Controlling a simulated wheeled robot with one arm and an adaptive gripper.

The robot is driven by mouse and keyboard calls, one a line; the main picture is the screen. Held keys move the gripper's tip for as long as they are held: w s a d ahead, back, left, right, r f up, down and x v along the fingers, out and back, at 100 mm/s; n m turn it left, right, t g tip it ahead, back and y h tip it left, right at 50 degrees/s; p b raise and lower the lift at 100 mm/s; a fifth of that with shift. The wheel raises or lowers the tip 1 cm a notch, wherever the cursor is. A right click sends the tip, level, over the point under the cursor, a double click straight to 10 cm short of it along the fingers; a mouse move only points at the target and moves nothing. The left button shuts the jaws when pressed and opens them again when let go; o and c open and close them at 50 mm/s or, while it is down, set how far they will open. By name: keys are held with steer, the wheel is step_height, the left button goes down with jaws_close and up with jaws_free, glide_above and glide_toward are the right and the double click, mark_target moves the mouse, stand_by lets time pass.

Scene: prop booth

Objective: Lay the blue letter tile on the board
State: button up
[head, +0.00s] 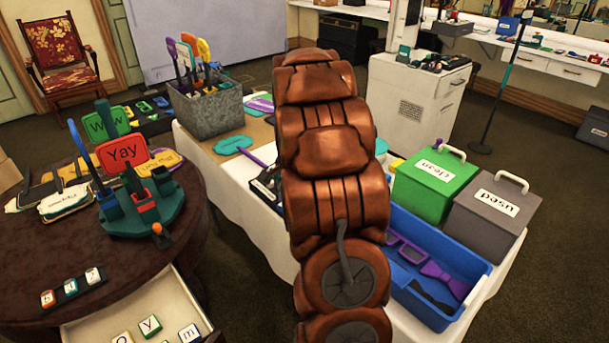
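Several small letter tiles lie in the open pale drawer (85,330) at the lower left. One tile has a green edge and a "y" (150,326). A tile with a blue edge and what looks like an "m" (189,334) is partly cut off by the bottom edge. Another tile (122,338) is also cut off there. On the round dark table above the drawer, a small dark strip or board (86,287) bears small letter tiles, one of them orange-edged (47,298). I cannot tell for sure that this is the board. My gripper is not in view; my copper arm fills the middle.
The round table (30,245) also holds a teal stand (150,222) with upright signs. On the white-covered table stand a metal bin (212,112), a green box (432,185), a grey box (490,218) and a blue tray (440,318). My arm hides part of this table.

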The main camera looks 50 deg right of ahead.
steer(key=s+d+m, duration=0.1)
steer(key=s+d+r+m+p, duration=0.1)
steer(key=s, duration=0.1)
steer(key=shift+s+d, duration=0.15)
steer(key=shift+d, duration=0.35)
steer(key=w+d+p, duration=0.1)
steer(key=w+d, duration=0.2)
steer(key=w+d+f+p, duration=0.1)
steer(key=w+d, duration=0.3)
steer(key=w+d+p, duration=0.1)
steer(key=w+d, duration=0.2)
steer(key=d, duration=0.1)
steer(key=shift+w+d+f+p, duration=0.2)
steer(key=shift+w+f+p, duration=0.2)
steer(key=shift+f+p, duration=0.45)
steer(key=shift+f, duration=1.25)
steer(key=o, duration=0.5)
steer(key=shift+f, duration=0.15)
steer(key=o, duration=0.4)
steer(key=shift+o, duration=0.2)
